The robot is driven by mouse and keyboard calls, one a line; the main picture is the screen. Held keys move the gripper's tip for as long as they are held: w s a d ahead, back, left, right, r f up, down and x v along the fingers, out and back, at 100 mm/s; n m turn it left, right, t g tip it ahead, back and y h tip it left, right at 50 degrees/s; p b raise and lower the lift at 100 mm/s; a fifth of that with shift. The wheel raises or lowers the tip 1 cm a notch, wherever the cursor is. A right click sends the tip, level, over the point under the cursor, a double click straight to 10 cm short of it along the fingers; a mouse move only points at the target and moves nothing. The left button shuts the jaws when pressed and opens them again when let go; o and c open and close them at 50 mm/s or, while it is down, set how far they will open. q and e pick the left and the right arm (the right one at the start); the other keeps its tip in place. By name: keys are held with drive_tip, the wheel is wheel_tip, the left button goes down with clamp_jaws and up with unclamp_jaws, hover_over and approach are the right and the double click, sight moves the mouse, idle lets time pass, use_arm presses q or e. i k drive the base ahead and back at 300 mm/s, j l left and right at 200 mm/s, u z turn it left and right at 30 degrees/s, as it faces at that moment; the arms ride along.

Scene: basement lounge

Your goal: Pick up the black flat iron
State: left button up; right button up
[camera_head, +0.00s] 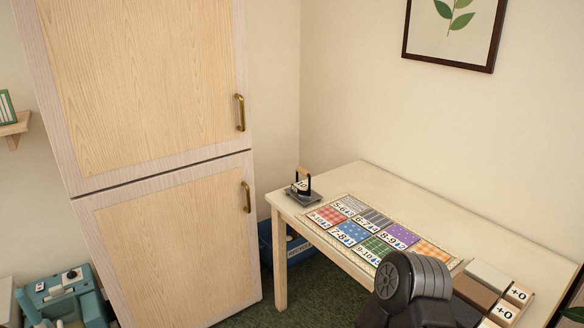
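The black flat iron (302,196) stands at the left corner of the pale table (367,171), near its edge. It has a dark flat base, black uprights and a light wooden handle on top. A small pale tag with print shows at the handle. Nothing touches it from above. A dark, ribbed arm link of mine covers part of the table's front right. Neither of my grippers shows in this view.
A patterned mat (340,200) with several coloured, numbered squares lies right of the iron. Blocks with "+0" cards (518,295) lie at the lower right. A tall wooden cabinet (165,120) stands left of the table. A blue recycling bin (264,247) sits on the floor between them.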

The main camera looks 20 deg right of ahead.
sight(301, 189)
drive_tip(key=i+j+z, duration=0.1)
drive_tip(key=i+z, duration=0.2)
drive_tip(key=z, duration=0.15)
drive_tip(key=i+j+z, duration=0.25)
drive_tip(key=z, duration=0.2)
drive_tip(key=i+j+z, duration=0.25)
drive_tip(key=z, duration=0.2)
drive_tip(key=i+j+z, duration=0.15)
drive_tip(key=j+z, duration=0.25)
drive_tip(key=i+j+z, duration=0.1)
drive_tip(key=j+z, duration=0.75)
drive_tip(key=j, duration=0.4)
drive_tip(key=j+z, duration=0.35)
drive_tip(key=j, duration=0.45)
